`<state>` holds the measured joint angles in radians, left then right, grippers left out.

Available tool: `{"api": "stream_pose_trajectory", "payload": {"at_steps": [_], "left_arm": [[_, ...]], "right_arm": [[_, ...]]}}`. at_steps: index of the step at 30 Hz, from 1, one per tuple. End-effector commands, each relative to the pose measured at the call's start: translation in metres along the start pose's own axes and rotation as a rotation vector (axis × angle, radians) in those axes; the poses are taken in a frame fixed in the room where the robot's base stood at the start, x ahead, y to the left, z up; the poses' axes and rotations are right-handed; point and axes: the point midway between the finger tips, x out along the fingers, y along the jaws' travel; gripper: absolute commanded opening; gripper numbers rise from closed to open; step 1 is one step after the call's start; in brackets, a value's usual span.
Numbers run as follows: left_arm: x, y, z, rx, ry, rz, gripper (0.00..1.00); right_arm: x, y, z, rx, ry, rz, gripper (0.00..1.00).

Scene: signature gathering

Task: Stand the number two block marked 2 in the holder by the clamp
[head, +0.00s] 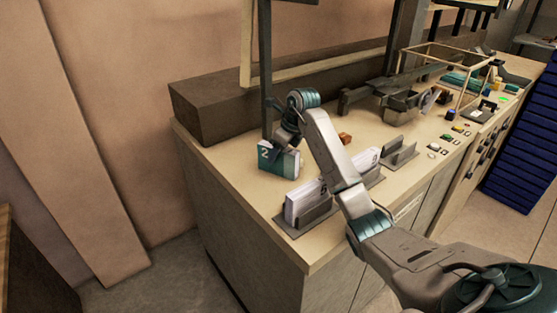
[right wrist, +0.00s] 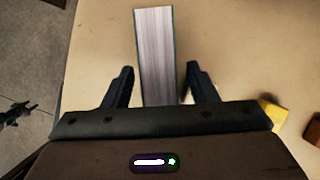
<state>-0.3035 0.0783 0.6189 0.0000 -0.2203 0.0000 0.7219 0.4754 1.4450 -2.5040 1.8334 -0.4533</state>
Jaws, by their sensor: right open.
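The number two block (head: 279,161), teal and white and marked 2, stands upright on the counter near its left end. My right gripper (head: 277,145) is just above and around its top, jaws open. In the right wrist view the block's pale page-like edge (right wrist: 155,40) lies between the two spread fingers (right wrist: 160,72), with a gap on each side. A grey holder (head: 400,155) at the right looks empty. Another grey holder (head: 315,216) at the front carries a white block (head: 299,203). I cannot tell which part is the clamp. My left gripper is out of view.
A third block (head: 367,159), white, stands in a holder partly behind my arm. A small orange object (head: 345,138) lies behind my forearm. A dark metal device (head: 395,95) stands farther back. A dark upright post (head: 266,70) rises close beside my gripper.

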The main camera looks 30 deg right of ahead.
Motion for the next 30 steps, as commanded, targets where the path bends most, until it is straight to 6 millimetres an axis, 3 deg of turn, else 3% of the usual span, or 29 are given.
{"api": "stream_pose_trajectory", "payload": {"at_steps": [20,28,30], "left_arm": [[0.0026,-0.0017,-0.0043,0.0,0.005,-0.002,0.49],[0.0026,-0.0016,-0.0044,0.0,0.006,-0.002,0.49],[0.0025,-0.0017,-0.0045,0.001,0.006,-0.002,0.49]], "right_arm": [[0.0043,0.0001,-0.0018,0.0,0.0,0.0,0.53],[0.0042,0.0001,-0.0018,0.0,0.0,0.0,0.04],[0.0037,0.0,-0.0014,0.0,-0.001,0.0,0.0]]}}
